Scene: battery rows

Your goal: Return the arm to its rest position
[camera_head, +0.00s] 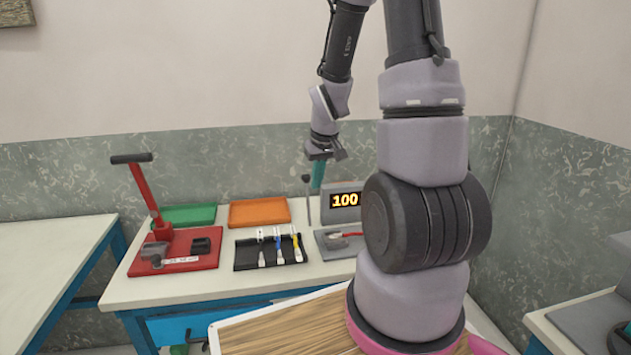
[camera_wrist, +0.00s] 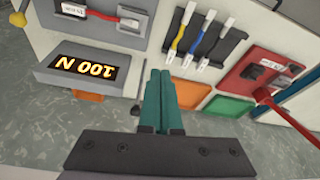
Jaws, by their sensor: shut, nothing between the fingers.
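My gripper (camera_head: 317,185) hangs in the air above the back of the workbench, with its teal fingers pointing down. In the wrist view the teal fingers (camera_wrist: 160,85) are pressed together with nothing between them. My arm is raised and bent, rising from the pink-ringed base at right and coming down over the bench. The fingers are apart from the gauge with the lit display (camera_head: 345,200), just to its left in the head view. The gauge also shows in the wrist view (camera_wrist: 50,75), reading 100 N upside down.
A black tray (camera_head: 243,262) holds several coloured leads. A red tray (camera_head: 206,260) carries a lever tool (camera_head: 142,195). A green tray (camera_head: 190,215) and an orange tray (camera_head: 260,212) lie behind. A red lead (camera_head: 347,234) lies on the gauge's base. Side tables stand left and right.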

